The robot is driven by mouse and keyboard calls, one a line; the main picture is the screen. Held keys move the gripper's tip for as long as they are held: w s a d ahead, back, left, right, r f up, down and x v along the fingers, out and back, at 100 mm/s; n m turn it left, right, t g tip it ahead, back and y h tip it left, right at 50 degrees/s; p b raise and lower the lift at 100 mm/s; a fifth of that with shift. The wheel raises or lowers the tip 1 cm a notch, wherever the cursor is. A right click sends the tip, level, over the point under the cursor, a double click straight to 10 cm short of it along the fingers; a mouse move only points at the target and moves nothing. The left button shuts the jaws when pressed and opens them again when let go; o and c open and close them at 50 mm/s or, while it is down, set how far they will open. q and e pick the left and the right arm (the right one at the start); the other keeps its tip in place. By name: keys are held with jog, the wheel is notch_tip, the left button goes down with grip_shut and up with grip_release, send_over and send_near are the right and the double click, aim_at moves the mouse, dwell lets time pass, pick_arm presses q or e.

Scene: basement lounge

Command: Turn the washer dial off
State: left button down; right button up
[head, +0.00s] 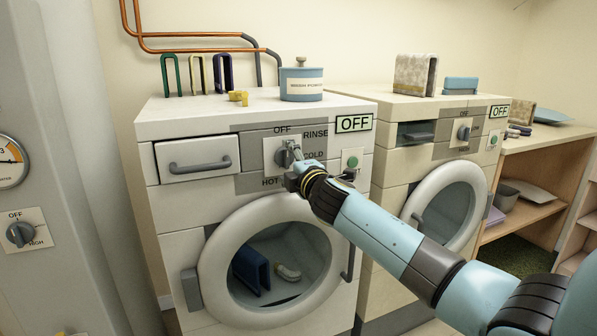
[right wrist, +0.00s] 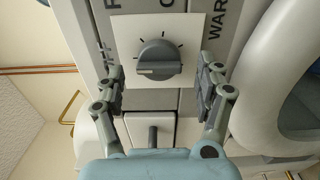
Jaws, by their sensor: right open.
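The washer (head: 170,125) is the white front-loader at the left, with a round glass door. Its dial (head: 281,157) sits on a pale plate in the grey panel, partly hidden by my right gripper (head: 293,168). Words around it include OFF, RINSE, COLD and HOT. A small display (head: 354,123) beside it reads OFF. In the right wrist view the grey dial (right wrist: 158,60) lies between and ahead of the open fingers of my right gripper (right wrist: 161,78), with gaps on both sides. Its pale mark points left in that view. My left gripper is not in view.
A second machine (head: 392,160) with its own OFF display stands at the right. A blue tin (head: 302,85) and yellow pieces (head: 238,97) are on the washer top. The drawer handle (head: 199,165) juts out left of the dial. A grey panel with another dial (head: 20,233) stands far left.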

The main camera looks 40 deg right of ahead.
jog(key=v, duration=1)
jog(key=shift+s, duration=0.25)
jog(key=shift+a, duration=0.1)
jog(key=s+f+m+g, duration=0.25)
jog(key=s+f, duration=0.35)
jog(key=f, duration=0.5)
jog(key=s+f+m+g, duration=0.1)
jog(key=s+f+g, duration=0.3)
jog(key=f, duration=0.8)
jog(key=s+f+m+g, duration=0.1)
jog(key=s+f+g, duration=0.1)
jog(key=s+f, duration=0.7)
jog(key=s+a+f+m+g+y, duration=0.1)
jog(key=s+a+f+m+g, duration=0.1)
jog(key=s+f, duration=0.5)
jog(key=s+a+f+m+g+y, duration=0.1)
jog(key=s+a+f+m+g, duration=0.2)
jog(key=s, duration=1.2)
jog(key=s+a+f+m+g+y, duration=0.1)
jog(key=s+f+m, duration=0.4)
jog(key=s+f, duration=0.7)
jog(key=shift+a+f+g, duration=0.2)
jog(key=shift+a+g, duration=0.65)
jog(key=shift+g, duration=0.3)
jog(key=shift+m, duration=0.25)
